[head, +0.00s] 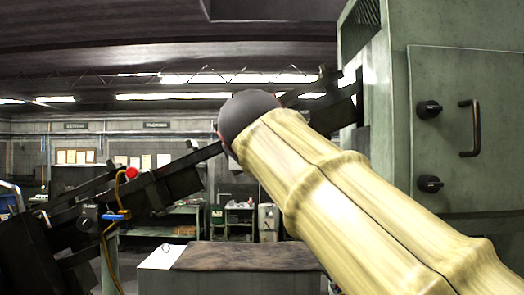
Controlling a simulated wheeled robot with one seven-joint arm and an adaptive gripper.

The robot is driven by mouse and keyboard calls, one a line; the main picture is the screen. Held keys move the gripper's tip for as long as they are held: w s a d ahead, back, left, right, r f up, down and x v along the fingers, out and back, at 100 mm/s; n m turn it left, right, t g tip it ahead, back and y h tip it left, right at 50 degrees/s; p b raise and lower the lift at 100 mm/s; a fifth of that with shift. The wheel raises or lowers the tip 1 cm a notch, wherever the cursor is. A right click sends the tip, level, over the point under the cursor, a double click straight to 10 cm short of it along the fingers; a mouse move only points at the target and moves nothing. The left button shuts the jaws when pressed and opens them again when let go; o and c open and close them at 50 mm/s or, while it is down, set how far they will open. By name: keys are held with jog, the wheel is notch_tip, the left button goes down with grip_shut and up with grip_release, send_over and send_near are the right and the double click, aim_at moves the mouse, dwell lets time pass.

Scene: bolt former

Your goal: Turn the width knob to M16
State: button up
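A grey-green machine cabinet (465,70) stands at the right. Its door carries two black knobs, an upper knob (429,109) and a lower knob (430,184). No M16 mark or other size label is readable, so I cannot tell whether either is the width knob. My pale yellow arm rises from the lower right to the centre, ending in a dark round part. It hides part of the cabinet and the room behind. I cannot make out my gripper's fingers.
A curved door handle (475,128) sticks out right of the knobs. Dark metal bars (160,185) reach in from the left, with a red ball (132,173) and a blue part (115,216). A low block with a brown top (250,257) stands below centre. Shelves line the back.

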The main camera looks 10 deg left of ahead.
jog(key=shift+w+a+f, duration=0.1)
jog(key=shift+w+f, duration=0.05)
jog(key=shift+f, duration=0.3)
jog(key=o, duration=0.8)
jog(key=shift+c, duration=0.2)
jog(key=o, duration=0.4)
jog(key=shift+r, duration=0.2)
jog(key=shift+c, duration=0.2)
jog(key=shift+o, duration=0.2)
jog(key=shift+r, duration=0.15)
jog(key=shift+s, duration=0.2)
jog(key=v, duration=1.2)
